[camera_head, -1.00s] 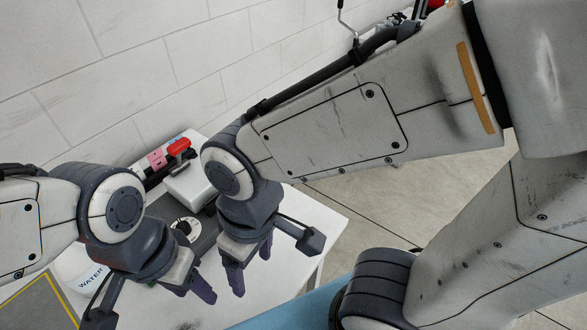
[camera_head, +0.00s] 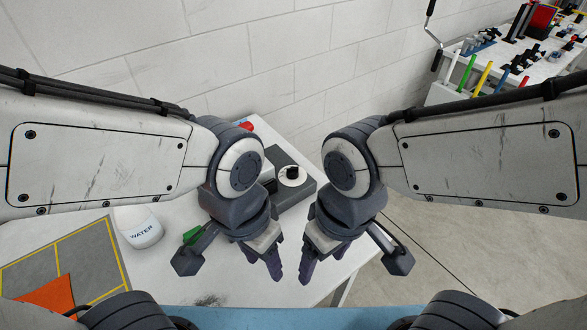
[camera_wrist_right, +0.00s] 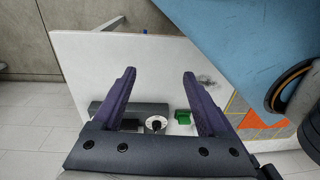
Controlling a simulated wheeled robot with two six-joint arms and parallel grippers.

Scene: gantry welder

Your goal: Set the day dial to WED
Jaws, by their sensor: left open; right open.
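The day dial (camera_head: 293,175) is a white disc with a black knob on a dark grey box (camera_head: 309,187), on the white table between my two arms. In the right wrist view the dial (camera_wrist_right: 156,122) shows between and beyond the fingers. Its day markings are too small to read. My left gripper (camera_head: 262,271) is open and empty above the table, in front of and left of the dial. My right gripper (camera_head: 318,264) is open and empty, in front of and right of it; its fingers also show in the right wrist view (camera_wrist_right: 158,84). Neither touches the dial.
A white container marked WATER (camera_head: 139,228) and a grey mat with yellow lines (camera_head: 66,258) are at the left. A green object (camera_head: 192,235) is partly hidden by my left gripper. A tiled wall (camera_head: 270,60) stands behind. A cluttered bench (camera_head: 480,70) is at the far right.

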